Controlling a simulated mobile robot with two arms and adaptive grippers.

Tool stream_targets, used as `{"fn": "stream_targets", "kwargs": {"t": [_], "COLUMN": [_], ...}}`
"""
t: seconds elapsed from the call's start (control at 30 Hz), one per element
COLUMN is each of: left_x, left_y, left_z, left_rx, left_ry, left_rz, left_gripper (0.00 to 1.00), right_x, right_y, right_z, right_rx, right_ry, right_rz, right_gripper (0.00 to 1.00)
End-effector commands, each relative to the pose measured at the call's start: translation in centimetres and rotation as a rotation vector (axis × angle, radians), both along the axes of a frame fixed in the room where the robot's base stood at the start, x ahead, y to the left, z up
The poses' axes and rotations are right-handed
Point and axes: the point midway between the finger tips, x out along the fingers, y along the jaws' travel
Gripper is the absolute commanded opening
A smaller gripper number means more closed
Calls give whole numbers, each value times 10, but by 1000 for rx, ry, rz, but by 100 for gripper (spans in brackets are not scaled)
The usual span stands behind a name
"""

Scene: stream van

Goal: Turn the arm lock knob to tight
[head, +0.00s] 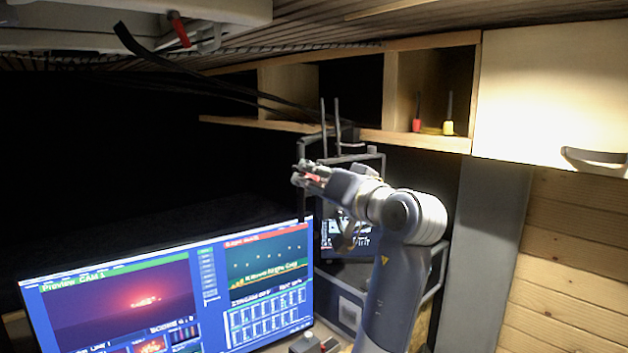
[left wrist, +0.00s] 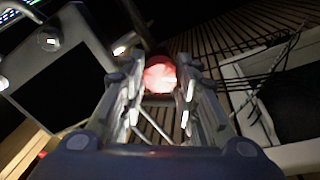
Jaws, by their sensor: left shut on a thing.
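The arm lock knob (left wrist: 160,76) is a round red knob between my left gripper's fingers in the left wrist view. A small red patch of the knob (head: 314,177) also shows between the fingers in the head view. My left gripper (head: 306,174) is shut on it, beside a dark metal frame and below the shelf. In the left wrist view the left gripper (left wrist: 160,92) has a finger on each side of the knob. The knob's mount and any tight marking are hidden or too dark to make out. My right gripper is out of view.
A large lit monitor (head: 170,295) stands at the lower left. A dark tubular rack (head: 304,195) is behind the gripper. A wooden shelf (head: 430,141) holds small red (head: 417,124) and yellow (head: 448,127) items. Black cables (head: 215,84) hang at upper left.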

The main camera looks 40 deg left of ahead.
Motion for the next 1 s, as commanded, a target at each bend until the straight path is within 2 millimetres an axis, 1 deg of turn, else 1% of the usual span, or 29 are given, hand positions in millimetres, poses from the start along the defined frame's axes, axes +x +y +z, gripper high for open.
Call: {"fn": "stream_targets", "kwargs": {"t": [0.3, 0.7, 1.0], "left_x": [1, 2, 2], "left_y": [-1, -1, -1], "left_z": [2, 1, 0], "left_rx": [84, 185, 243], "left_ry": [286, 645, 855], "left_rz": [-4, -2, -3], "left_gripper": [5, 5, 5], "right_x": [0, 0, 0], "right_y": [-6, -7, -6], "right_z": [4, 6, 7], "right_rx": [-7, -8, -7], "right_ry": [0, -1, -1], "right_rz": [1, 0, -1], "right_gripper": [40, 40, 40]}}
